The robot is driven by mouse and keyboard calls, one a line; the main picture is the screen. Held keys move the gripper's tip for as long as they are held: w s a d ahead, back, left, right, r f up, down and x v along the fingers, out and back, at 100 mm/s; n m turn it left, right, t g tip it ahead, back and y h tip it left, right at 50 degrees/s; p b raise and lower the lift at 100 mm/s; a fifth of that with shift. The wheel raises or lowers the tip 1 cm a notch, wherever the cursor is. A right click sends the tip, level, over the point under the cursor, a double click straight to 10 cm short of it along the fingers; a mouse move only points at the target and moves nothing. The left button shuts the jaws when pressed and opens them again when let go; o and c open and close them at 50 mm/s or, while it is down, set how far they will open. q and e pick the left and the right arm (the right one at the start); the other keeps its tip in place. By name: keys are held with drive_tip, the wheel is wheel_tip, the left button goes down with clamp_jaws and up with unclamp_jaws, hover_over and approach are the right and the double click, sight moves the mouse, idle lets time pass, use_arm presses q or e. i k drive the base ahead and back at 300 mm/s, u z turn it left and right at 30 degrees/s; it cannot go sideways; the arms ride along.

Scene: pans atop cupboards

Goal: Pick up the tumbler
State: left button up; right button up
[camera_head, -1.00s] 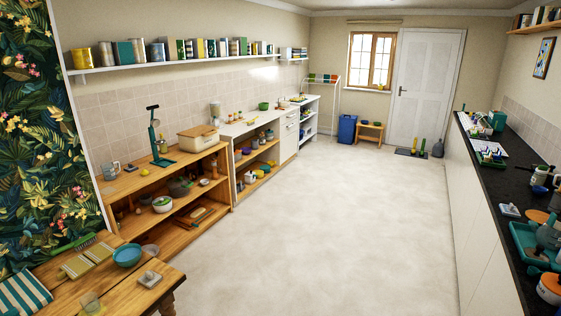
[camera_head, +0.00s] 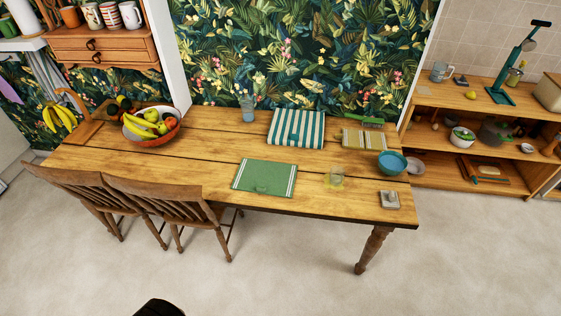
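A small clear, yellowish glass tumbler (camera_head: 335,177) stands on the right part of the wooden table (camera_head: 200,190), between a green striped cloth and a teal bowl. A taller bluish glass (camera_head: 247,108) stands at the table's back edge, near the wallpapered wall. I cannot tell for sure which of the two glasses is the named tumbler. Neither of my grippers is clearly in view. A dark rounded shape shows at the bottom edge, too cut off to identify.
A teal bowl (camera_head: 392,163), a grey block (camera_head: 389,200), a green cloth (camera_head: 264,178), a striped cloth (camera_head: 296,128) and a fruit bowl (camera_head: 152,133) are on the table. Two chairs (camera_head: 165,200) stand at its front left. The floor in front and to the right is clear.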

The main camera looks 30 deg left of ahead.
sight(338, 173)
drive_tip(key=u, duration=0.8)
drive_tip(key=i, duration=0.9)
drive_tip(key=u, duration=0.5)
